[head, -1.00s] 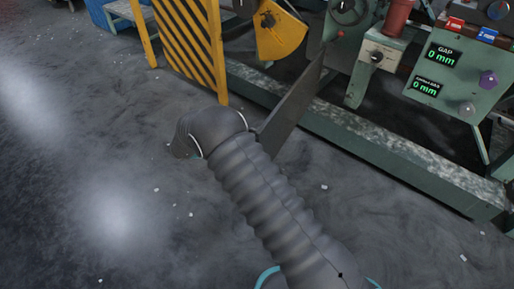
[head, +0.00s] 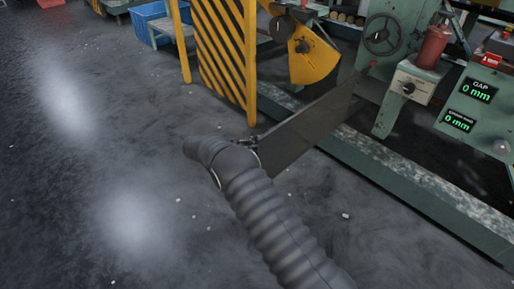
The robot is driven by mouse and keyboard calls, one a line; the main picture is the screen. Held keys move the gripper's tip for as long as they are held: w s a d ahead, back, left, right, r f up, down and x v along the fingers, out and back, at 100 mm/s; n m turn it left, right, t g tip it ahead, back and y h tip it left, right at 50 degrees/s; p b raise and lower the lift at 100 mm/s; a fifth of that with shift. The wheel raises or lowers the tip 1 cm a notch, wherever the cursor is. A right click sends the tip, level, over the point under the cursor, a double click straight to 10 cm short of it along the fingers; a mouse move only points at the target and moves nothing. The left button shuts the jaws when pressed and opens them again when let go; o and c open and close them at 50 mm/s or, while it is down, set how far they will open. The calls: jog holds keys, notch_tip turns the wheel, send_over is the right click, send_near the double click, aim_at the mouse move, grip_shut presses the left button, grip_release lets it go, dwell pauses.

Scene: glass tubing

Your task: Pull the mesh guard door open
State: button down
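The mesh guard door appears to be the dark, thin panel (head: 312,130) in the middle of the head view. It stands out from the green machine at an angle, its far end near the machine's red knob and its free edge towards my arm. Its mesh cannot be made out. My gripper (head: 253,144) is at the free edge, seemingly touching it. It is mostly hidden behind my grey-sleeved wrist, so its fingers cannot be told open or shut.
A yellow-black striped panel (head: 222,50) stands left of the door, beside a yellow guard (head: 312,58). The green machine's base rail (head: 400,178) runs along the right. A blue bin (head: 150,22) is at the back. The grey floor at left is clear apart from small white bits.

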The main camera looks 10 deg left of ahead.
jog(key=shift+s+a, duration=0.1)
jog(key=c, duration=1.2)
grip_release()
jog(key=shift+a, duration=0.1)
jog(key=shift+d, duration=0.2)
